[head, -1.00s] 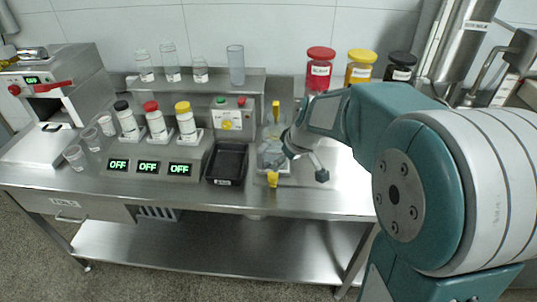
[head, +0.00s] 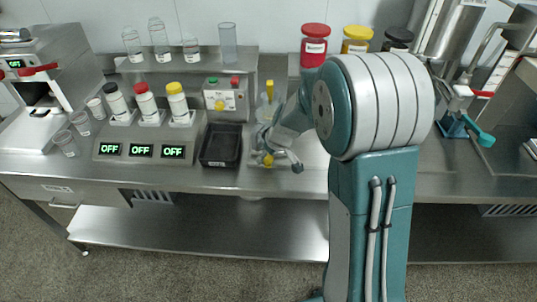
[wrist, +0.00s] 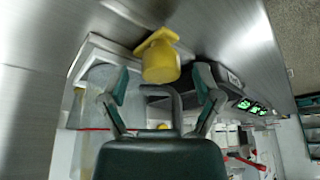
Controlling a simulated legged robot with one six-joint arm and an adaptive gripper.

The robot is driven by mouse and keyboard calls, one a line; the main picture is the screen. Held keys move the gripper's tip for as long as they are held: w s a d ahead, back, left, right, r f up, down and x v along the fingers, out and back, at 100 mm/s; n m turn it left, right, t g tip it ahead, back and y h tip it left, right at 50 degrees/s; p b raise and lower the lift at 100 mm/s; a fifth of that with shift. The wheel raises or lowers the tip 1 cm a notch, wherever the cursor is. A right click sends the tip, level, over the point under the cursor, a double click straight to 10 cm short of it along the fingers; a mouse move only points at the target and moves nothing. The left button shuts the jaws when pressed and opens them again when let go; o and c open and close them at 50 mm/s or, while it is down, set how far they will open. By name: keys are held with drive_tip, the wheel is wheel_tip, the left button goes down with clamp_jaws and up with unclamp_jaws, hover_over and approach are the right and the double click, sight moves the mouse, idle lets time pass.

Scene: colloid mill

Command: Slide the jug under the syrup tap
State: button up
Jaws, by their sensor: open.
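A clear, greyish vessel that looks like the jug (head: 264,138) stands on the counter right of the black tray, largely covered by my arm. In the wrist view the jug (wrist: 98,80) is left of my fingers, on a pale base. A yellow upright part (head: 270,90) rises behind it; I cannot tell whether it belongs to the syrup tap. A yellow capped piece (wrist: 160,62) sits at the front. My gripper (wrist: 162,95) is open at the jug. A dark loop, perhaps the jug's handle, shows between the fingers; contact cannot be told.
The black tray (head: 221,146) lies close on the left, before a control box (head: 226,98). Several bottles and OFF displays (head: 142,150) stand farther left. Lidded jars (head: 314,45) stand behind my arm. A blue item with a teal handle (head: 480,136) is at right.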

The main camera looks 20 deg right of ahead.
drive_tip(key=shift+a+f, duration=0.1)
clamp_jaws()
drive_tip(key=s+d, duration=0.1)
drive_tip(key=d, duration=0.3)
drive_tip(key=s+d, duration=0.1)
drive_tip(key=d, duration=0.3)
drive_tip(key=s+d, duration=0.2)
drive_tip(key=d, duration=0.2)
drive_tip(key=shift+s+d, duration=0.1)
drive_tip(key=shift+d, duration=0.2)
drive_tip(key=shift+a, duration=0.1)
unclamp_jaws()
